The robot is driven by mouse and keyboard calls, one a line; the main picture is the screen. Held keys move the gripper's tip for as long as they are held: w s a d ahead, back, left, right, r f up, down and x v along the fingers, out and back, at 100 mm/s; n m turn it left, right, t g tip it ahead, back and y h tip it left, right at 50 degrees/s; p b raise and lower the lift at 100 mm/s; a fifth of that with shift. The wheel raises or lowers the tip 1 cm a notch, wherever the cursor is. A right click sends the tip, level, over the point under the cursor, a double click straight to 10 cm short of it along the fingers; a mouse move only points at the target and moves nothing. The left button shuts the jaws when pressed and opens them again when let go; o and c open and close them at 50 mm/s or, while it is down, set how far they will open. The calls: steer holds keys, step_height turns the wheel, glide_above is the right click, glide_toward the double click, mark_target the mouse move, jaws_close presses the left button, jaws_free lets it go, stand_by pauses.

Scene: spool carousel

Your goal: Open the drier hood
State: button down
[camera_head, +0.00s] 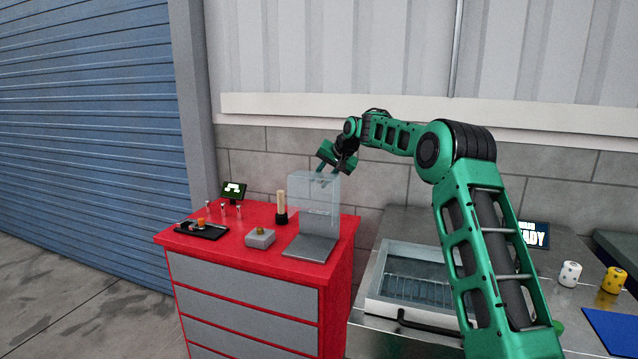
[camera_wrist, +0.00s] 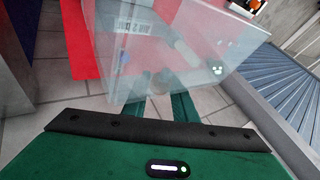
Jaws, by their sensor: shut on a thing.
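The drier hood (camera_head: 314,200) is a clear, see-through box on the red cabinet top, above a flat grey base plate (camera_head: 309,247). My gripper (camera_head: 322,179) is at the hood's upper edge, coming down from above and behind. In the wrist view, the hood (camera_wrist: 190,50) fills the upper middle, and my gripper's fingers (camera_wrist: 160,103) reach its near edge. They are shut on the hood there; the exact grip point is hard to make out through the clear wall. A gap seems to show between the hood's lower front and the plate.
On the red cabinet (camera_head: 260,262) stand a grey box with a knob (camera_head: 260,238), a dark holder with a tan rod (camera_head: 281,208), a black tray (camera_head: 202,231) and a small green screen (camera_head: 234,189). A steel basin (camera_head: 410,283) is to the right.

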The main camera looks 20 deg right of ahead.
steer(key=shift+w+f, duration=0.1)
steer(key=shift+f, duration=0.1)
steer(key=c, duration=1.5)
jaws_free()
steer(key=shift+w+f, duration=0.1)
steer(key=shift+f, duration=0.05)
steer(key=shift+c, duration=0.2)
steer(key=shift+d, duration=0.1)
steer(key=v, duration=1.1)
steer(key=shift+w, duration=0.1)
